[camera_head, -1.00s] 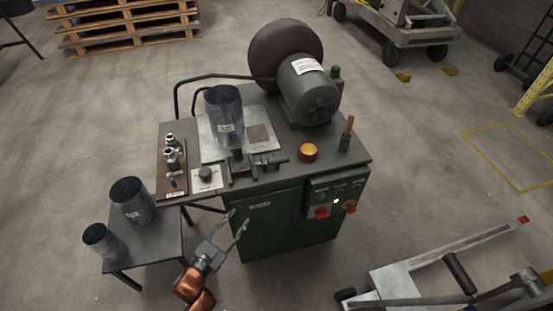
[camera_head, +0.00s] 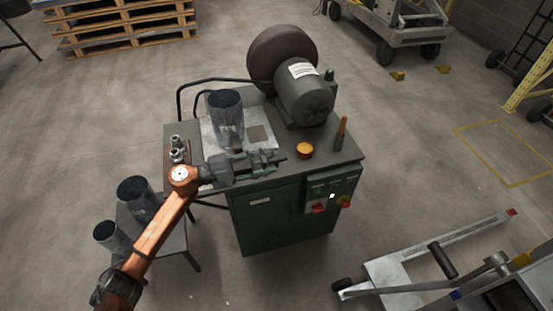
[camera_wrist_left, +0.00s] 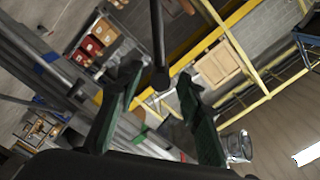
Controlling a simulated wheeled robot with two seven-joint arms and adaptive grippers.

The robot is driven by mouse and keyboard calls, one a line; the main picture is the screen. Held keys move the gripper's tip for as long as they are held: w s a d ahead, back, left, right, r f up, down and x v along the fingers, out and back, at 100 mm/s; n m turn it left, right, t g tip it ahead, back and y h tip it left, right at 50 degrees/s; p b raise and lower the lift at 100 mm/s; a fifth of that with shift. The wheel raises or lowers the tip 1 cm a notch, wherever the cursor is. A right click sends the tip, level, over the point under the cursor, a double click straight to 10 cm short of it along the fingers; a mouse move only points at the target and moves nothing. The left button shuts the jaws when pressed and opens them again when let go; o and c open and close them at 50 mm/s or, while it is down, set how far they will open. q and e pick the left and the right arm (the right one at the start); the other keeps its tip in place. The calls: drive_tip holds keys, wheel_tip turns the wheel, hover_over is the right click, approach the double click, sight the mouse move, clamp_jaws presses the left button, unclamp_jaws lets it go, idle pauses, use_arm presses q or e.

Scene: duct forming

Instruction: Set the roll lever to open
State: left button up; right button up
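The green forming machine (camera_head: 285,215) stands in the middle of the head view. My left gripper (camera_head: 246,163) is over its front left top edge, pointing right, at a dark mechanism (camera_head: 272,166). In the left wrist view, the two green fingers (camera_wrist_left: 158,95) are spread apart. A dark rod with a rounded end (camera_wrist_left: 158,50) comes down from the top between them, with gaps visible at both sides. I cannot tell whether this rod is the roll lever. An orange-handled tool or lever (camera_head: 342,127) stands upright at the right of the machine top. My right gripper is not in view.
A metal duct cylinder (camera_head: 226,118) stands on the machine top behind my gripper. Two more cylinders (camera_head: 135,195) (camera_head: 111,238) stand on a side table at left, partly behind my arm. An amber dome (camera_head: 305,150) and front control panel (camera_head: 330,190) are at right.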

sight(275, 160)
use_arm(q)
drive_tip(key=shift+b+x, duration=0.3)
drive_tip(key=shift+x, duration=1.55)
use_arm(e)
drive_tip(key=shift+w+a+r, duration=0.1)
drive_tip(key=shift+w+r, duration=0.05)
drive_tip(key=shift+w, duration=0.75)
use_arm(q)
drive_tip(key=shift+c, duration=0.6)
clamp_jaws()
